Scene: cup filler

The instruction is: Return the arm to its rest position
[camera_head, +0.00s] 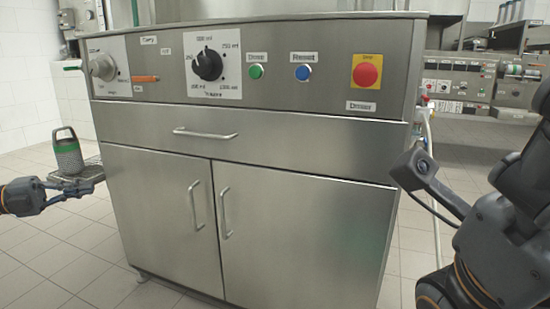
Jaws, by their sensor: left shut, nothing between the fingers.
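My left gripper (80,187) reaches in from the left edge, its fingers shut with nothing between them. The cup stands upright on a metal grate shelf (92,172) at the left side of the cabinet. I cannot tell whether the fingers touch the shelf. My right arm (495,225) shows large and dark at the right edge; its gripper fingers do not show.
A steel cabinet (290,225) fills the middle, with a drawer (290,150) and two closed doors. Its panel has a black dial (207,64), green (256,71) and blue (302,73) buttons and a red stop button (365,74). Tiled floor (60,255) is clear at lower left.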

